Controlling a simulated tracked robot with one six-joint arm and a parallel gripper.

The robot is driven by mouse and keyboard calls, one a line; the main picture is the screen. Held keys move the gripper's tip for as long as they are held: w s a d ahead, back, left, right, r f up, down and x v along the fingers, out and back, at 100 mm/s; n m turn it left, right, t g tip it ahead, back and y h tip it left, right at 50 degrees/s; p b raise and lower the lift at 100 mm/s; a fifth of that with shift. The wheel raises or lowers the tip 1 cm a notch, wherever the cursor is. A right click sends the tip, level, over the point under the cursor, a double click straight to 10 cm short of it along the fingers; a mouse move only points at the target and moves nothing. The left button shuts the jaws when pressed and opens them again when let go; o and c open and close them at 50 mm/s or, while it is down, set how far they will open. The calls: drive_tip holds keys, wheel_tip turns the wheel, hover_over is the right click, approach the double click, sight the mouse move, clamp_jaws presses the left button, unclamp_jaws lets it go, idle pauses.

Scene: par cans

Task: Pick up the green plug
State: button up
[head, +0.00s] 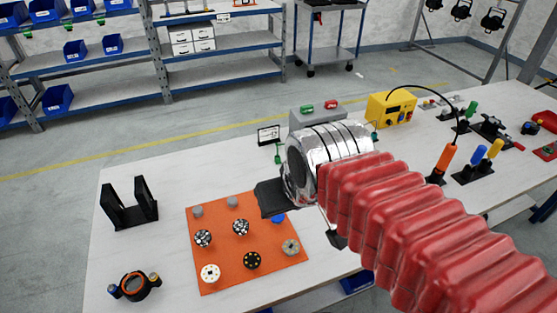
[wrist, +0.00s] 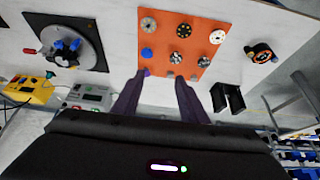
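A small green plug (head: 307,109) sits on top of a grey box (head: 318,121) at the back of the table in the head view, left of a red plug (head: 331,105).
The orange mat (head: 210,274) holds several round discs and knobs. A black bracket (head: 130,205) stands at left, with a black and orange ring (head: 134,286) in front of it. A small sign (head: 268,135) and a yellow box (head: 391,109) flank the grey box. Several tools stand at right.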

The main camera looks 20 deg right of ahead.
drive_tip(key=w+d, duration=0.3)
drive_tip(key=w, duration=0.7)
drive_tip(key=w+d, duration=0.2)
drive_tip(key=w, duration=0.8)
drive_tip(key=w+d+f, duration=0.4)
drive_tip(key=w+f, duration=0.3)
drive_tip(key=w, duration=0.2)
drive_tip(key=w+d+f+g, duration=0.1)
drive_tip(key=w+d+f, duration=0.4)
drive_tip(key=w, duration=0.4)
drive_tip(key=shift+d+f, duration=0.3)
drive_tip(key=shift+f, duration=0.6)
hover_over(278, 160)
drive_tip(key=s, duration=0.2)
drive_tip(key=f, duration=0.8)
drive_tip(key=shift+w, duration=0.25)
